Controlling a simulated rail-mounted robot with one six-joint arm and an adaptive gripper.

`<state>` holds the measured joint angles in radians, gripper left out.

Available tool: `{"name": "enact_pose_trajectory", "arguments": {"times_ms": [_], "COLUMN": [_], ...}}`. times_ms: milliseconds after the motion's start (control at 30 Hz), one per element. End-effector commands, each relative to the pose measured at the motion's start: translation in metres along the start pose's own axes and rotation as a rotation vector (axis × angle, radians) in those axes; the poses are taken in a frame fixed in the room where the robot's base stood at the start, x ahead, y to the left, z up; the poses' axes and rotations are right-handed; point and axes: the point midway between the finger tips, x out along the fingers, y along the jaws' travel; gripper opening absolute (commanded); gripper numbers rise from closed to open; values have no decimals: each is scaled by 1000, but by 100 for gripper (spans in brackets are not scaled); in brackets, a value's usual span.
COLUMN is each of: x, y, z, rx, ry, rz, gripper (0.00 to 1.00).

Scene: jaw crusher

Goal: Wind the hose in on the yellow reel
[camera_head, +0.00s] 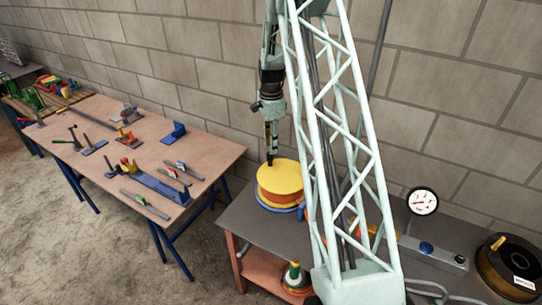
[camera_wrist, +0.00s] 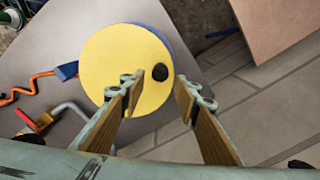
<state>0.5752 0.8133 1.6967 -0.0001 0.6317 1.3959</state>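The yellow reel (camera_head: 280,177) lies flat on the grey bench top, with orange hose showing under its top disc and blue below. In the wrist view the yellow disc (camera_wrist: 112,50) has a black knob (camera_wrist: 159,73) near its edge. An orange hose (camera_wrist: 42,78) with a blue end piece (camera_wrist: 66,71) runs out to the left of the reel. My gripper (camera_wrist: 160,85) is open, pointing down over the reel. The knob shows between its two fingertips, with gaps on both sides; I cannot tell how far above it they are. The gripper also shows in the head view (camera_head: 271,150).
A pressure gauge (camera_head: 422,201) and a dark round reel (camera_head: 510,264) stand on the bench at right. A grey bent pipe with a red-yellow piece (camera_wrist: 36,120) lies near the yellow reel. A tool table (camera_head: 110,160) is at left. A block wall (camera_head: 440,90) rises behind.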

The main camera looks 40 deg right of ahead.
Motion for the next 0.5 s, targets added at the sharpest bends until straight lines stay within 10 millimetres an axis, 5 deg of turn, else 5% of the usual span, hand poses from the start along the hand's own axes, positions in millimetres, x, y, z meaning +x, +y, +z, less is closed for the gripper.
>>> {"name": "enact_pose_trajectory", "arguments": {"times_ms": [500], "x": [52], "y": [0], "z": [0], "rx": [0], "ry": [0], "rz": [1], "gripper": [29]}}
